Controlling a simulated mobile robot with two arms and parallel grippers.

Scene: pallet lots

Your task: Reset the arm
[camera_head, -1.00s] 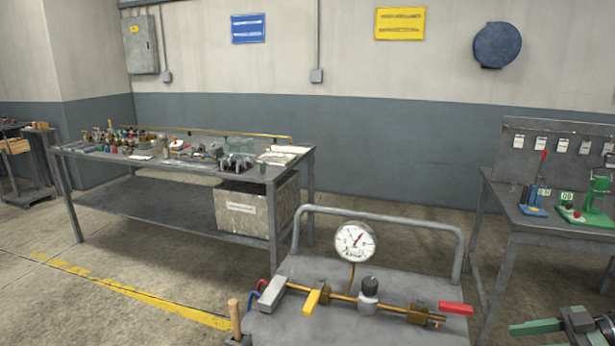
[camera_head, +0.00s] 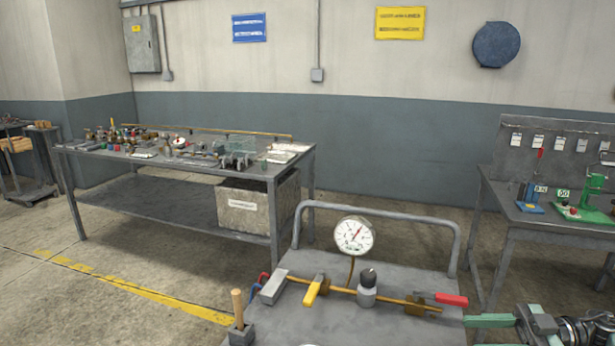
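My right gripper (camera_head: 474,333) comes in from the lower right, its green fingers pointing left. The upper finger shows clearly and a second one is partly cut off by the bottom edge, with a gap between them. Nothing shows between them. The fingers are just right of the grey cart (camera_head: 300,325), below the red lever handle (camera_head: 451,299); I cannot tell whether they touch the cart. My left gripper is not identifiable; only a small pale sliver shows at the bottom edge.
The cart carries a brass pipe (camera_head: 395,301), a pressure gauge (camera_head: 353,235), a yellow handle (camera_head: 312,291) and an upright wooden handle (camera_head: 237,306). A cluttered workbench (camera_head: 140,200) stands behind left, another bench (camera_head: 545,228) at right. Floor between them is open.

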